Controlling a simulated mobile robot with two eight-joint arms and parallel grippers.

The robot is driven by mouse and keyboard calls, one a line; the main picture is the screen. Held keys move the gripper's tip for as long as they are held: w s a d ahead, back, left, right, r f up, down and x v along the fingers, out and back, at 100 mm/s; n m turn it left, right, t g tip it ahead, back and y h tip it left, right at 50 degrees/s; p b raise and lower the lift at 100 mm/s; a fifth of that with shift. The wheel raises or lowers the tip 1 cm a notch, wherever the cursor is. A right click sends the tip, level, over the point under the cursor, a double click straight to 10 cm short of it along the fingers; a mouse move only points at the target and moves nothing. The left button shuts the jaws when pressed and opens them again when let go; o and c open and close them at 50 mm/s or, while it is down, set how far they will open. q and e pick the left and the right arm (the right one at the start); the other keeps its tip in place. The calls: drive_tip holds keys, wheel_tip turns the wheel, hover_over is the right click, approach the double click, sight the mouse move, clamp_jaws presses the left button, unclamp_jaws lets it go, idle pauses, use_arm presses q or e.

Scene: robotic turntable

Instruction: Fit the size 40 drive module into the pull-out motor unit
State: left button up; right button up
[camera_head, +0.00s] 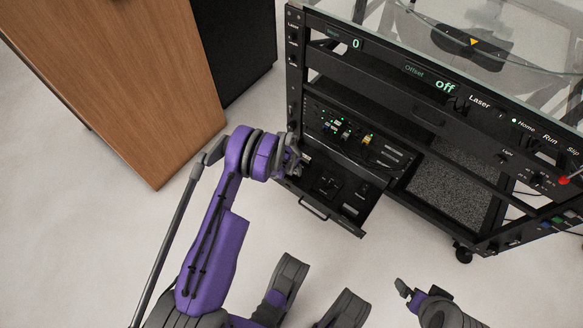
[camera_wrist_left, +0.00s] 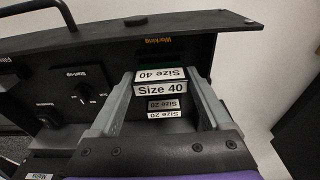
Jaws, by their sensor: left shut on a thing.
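The pull-out motor unit (camera_head: 330,190) is a black drawer, drawn out low at the left of the turntable rack. It fills much of the left wrist view (camera_wrist_left: 88,60). My left gripper (camera_head: 292,160) is over the drawer's left part. In the left wrist view its two grey fingers (camera_wrist_left: 165,80) are shut on the size 40 drive module (camera_wrist_left: 160,89), which has a white "Size 40" label. An upside-down "Size 40" label and two "Size 20" labels are close to it. The fingers hide the module's lower part and seating. My right gripper (camera_head: 404,288) is low right, away from the rack; its jaw opening is unclear.
"Start-up" (camera_wrist_left: 90,84) and "Working" texts mark the drawer. A panel of small lit modules (camera_head: 345,132) is above it. A wooden cabinet (camera_head: 120,70) stands left. The floor (camera_head: 400,240) in front of the drawer is clear.

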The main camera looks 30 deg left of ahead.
sight(291, 169)
use_arm(q)
drive_tip(key=shift+f, duration=1.55)
drive_tip(key=o, duration=1.2)
drive_tip(key=shift+o, duration=0.2)
wheel_tip(291, 169, up, 11)
drive_tip(key=s+p, duration=0.1)
drive_tip(key=p, duration=0.2)
drive_tip(key=shift+s+f, duration=0.2)
drive_tip(key=shift+s, duration=0.1)
